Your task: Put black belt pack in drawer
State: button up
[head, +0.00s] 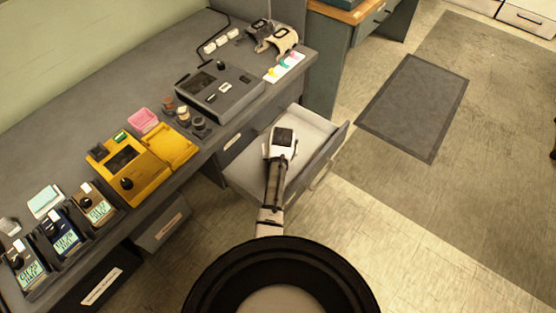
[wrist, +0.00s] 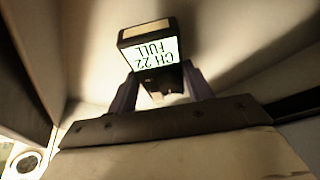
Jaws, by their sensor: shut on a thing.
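The black belt pack (head: 284,135) is at the end of my arm in the head view, over the open drawer (head: 318,127). In the wrist view the belt pack (wrist: 150,50) shows a lit display reading "CH 22 FULL". My gripper (wrist: 160,88) is shut on the pack, with one finger on each side of it. In the head view my gripper (head: 281,145) is within the drawer's outline. The pale drawer walls surround the pack in the wrist view. I cannot tell whether the pack touches the drawer floor.
The grey desk (head: 70,110) holds a yellow case (head: 130,172), a grey console (head: 220,90), small knobs and several belt packs with lit displays at the lower left. A dark mat (head: 412,107) lies on open floor to the right.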

jog(key=shift+f+b, duration=0.75)
jog(key=shift+f, duration=0.55)
jog(key=shift+f, duration=0.2)
jog(key=o, duration=1.1)
jog(key=shift+c, duration=0.2)
jog(key=b+v, duration=0.1)
jog(key=v, duration=1.1)
jog(key=shift+r, duration=0.2)
